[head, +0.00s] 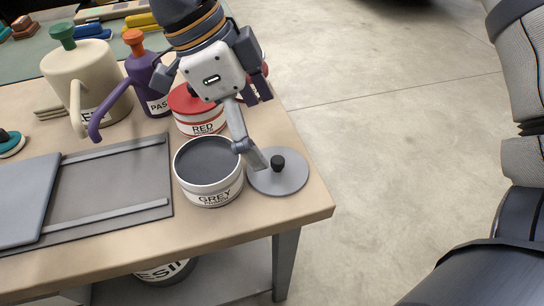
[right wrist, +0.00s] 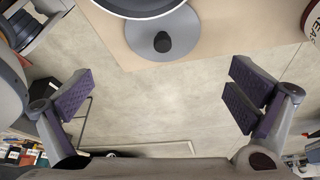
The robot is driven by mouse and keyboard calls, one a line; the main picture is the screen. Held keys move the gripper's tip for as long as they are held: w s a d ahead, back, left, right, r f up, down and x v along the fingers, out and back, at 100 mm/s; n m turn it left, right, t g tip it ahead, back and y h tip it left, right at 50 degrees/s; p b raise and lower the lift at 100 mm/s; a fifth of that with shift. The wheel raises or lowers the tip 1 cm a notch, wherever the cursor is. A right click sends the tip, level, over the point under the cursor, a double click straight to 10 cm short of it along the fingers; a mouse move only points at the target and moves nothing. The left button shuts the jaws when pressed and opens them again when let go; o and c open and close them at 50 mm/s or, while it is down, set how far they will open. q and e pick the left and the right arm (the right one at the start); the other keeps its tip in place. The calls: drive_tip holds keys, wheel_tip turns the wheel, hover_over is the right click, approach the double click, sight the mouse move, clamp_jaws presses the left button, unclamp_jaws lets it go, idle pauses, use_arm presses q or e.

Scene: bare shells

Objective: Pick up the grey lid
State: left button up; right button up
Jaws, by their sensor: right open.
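The grey lid (head: 290,183) is a flat disc with a black knob. It lies on the table near its right corner, right of the open white tub labelled GREY (head: 209,189). In the right wrist view the lid (right wrist: 137,38) shows at the top, partly hidden by the tub's rim. My right gripper (head: 211,122) is open and empty above the table; in the head view one finger reaches down in front of the lid's left edge. Its spread fingers also show in the wrist view (right wrist: 162,95), with the lid beyond the gap. My left gripper is not in view.
A red-lidded tub labelled RED (head: 200,121), a purple can (head: 146,88) and a cream can (head: 88,82) stand behind. A grey panel on rails (head: 110,180) lies left. The table edge is close to the lid; bare floor lies beyond.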

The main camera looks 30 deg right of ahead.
sight(276, 160)
drive_tip(key=x, duration=0.7)
drive_tip(key=shift+w+f, duration=0.15)
drive_tip(key=shift+f, duration=0.2)
drive_tip(key=shift+a, duration=0.1)
clamp_jaws()
